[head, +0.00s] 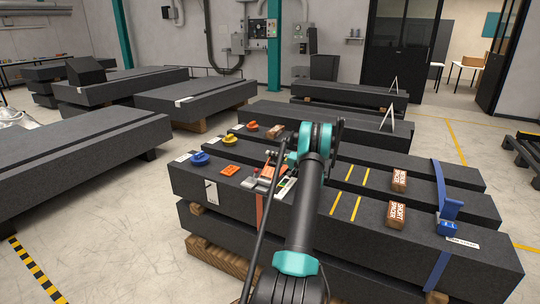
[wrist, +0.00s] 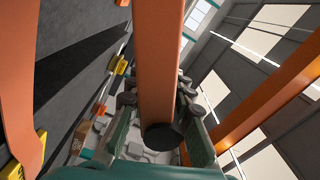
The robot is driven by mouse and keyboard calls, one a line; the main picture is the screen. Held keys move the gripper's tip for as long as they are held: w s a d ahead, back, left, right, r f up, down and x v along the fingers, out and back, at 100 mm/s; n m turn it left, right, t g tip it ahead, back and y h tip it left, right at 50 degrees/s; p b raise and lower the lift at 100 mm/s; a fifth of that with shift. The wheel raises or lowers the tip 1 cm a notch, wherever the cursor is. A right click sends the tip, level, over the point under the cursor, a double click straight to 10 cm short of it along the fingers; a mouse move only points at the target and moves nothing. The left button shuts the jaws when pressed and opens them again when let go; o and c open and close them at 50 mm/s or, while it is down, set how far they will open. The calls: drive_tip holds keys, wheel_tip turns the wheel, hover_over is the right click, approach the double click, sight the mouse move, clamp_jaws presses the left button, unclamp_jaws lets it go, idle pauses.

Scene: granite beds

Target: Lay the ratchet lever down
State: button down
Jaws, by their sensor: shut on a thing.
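My gripper (wrist: 159,103) is shut on a long orange bar, which I take to be the ratchet lever (wrist: 158,50). The bar runs up the middle of the wrist view between the two fingers. In the head view my arm hides most of the gripper and the ratchet. Small orange and grey parts show left of the arm, above an orange strap (head: 262,211) that hangs down the front of the near granite bed (head: 355,232). The lever's exact tilt cannot be told.

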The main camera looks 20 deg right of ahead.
drive_tip(key=shift+w+d+f, duration=0.15)
drive_tip(key=shift+f, duration=0.25)
drive_tip(key=shift+w+d+f, duration=0.1)
drive_tip(key=shift+d+f, duration=0.05)
drive_tip(key=shift+f, duration=0.25)
drive_tip(key=c, duration=1.4)
unclamp_jaws()
drive_tip(key=shift+o, duration=0.2)
